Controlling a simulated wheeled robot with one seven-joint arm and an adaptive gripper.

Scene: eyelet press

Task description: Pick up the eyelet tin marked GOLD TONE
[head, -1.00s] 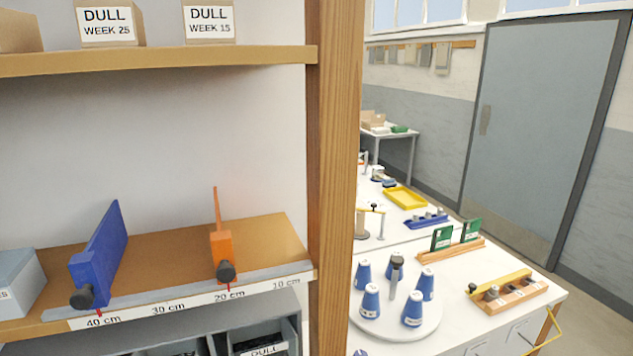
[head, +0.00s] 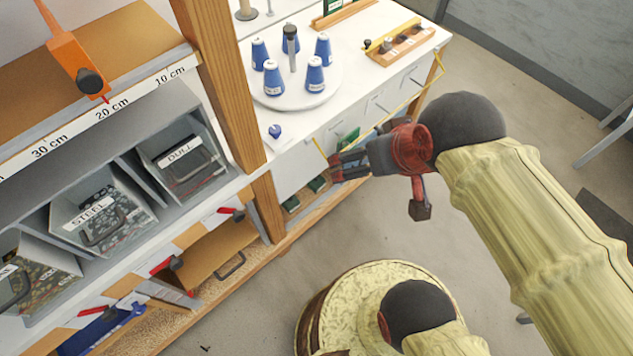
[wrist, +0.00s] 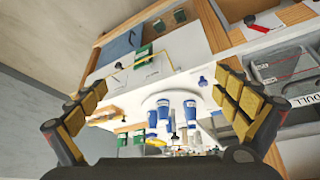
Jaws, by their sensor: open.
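No tin that I can read as GOLD TONE shows in either view. In the head view my gripper (head: 338,167) is out over the floor, in front of the white bench's drawers and right of the shelf post. In the wrist view my gripper (wrist: 162,92) has its two fingers wide apart with nothing between them. The grey bins on the lower shelf include one marked DULL (head: 187,166) and one marked STEEL (head: 100,225). A third bin (head: 30,280) at the left edge is cut off, with only the end of its label showing.
A wooden shelf post (head: 222,80) stands between the bins and the bench. Blue cones stand on a white round turntable (head: 300,98). A yellow wire handle (head: 432,80) sticks out from the bench.

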